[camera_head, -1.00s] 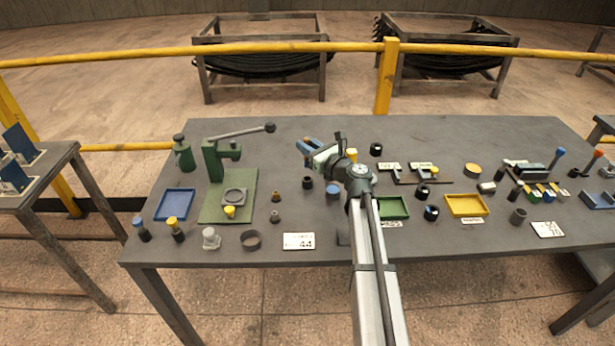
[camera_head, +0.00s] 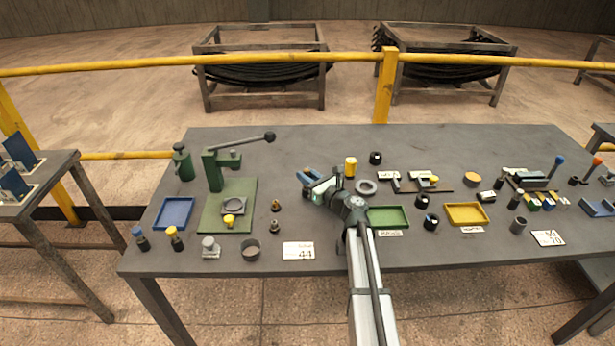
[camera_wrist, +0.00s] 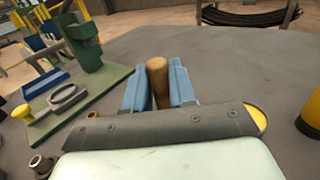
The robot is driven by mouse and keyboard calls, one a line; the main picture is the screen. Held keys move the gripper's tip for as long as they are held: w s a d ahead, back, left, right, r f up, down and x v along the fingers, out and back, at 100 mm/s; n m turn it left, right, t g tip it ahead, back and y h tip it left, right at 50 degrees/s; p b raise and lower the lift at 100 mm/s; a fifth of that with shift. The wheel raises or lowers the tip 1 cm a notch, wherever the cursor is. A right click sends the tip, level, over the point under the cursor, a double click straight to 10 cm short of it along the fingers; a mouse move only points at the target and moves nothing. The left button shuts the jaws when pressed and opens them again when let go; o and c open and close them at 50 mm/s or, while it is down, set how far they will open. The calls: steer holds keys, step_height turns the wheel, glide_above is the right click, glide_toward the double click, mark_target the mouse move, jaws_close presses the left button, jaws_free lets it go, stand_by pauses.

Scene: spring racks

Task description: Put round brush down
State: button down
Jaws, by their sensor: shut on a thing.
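My gripper (camera_head: 305,178) is low over the middle of the table, to the right of the green press. In the wrist view my gripper's blue fingers (camera_wrist: 159,88) are shut on the round brush (camera_wrist: 157,76). Only a rounded brown wooden end of the brush shows, upright between the fingers. Its lower part is hidden behind the gripper body, and I cannot tell whether it touches the table. In the head view the brush cannot be made out.
The green press (camera_head: 213,170) with its base plate and the blue tray (camera_head: 174,213) stand left. Two small brass-coloured parts (camera_head: 276,205) lie near the gripper. A yellow can (camera_head: 350,167), a grey ring (camera_head: 366,187) and a green tray (camera_head: 389,217) stand right. Bare table lies behind.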

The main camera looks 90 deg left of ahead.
steer(key=shift+f, duration=0.15)
steer(key=c, duration=0.9)
jaws_free()
steer(key=shift+r, duration=0.2)
steer(key=shift+w+d, duration=0.2)
steer(key=shift+d, duration=0.1)
steer(key=v, duration=1.1)
steer(key=shift+d, duration=0.15)
steer(key=shift+w, duration=0.1)
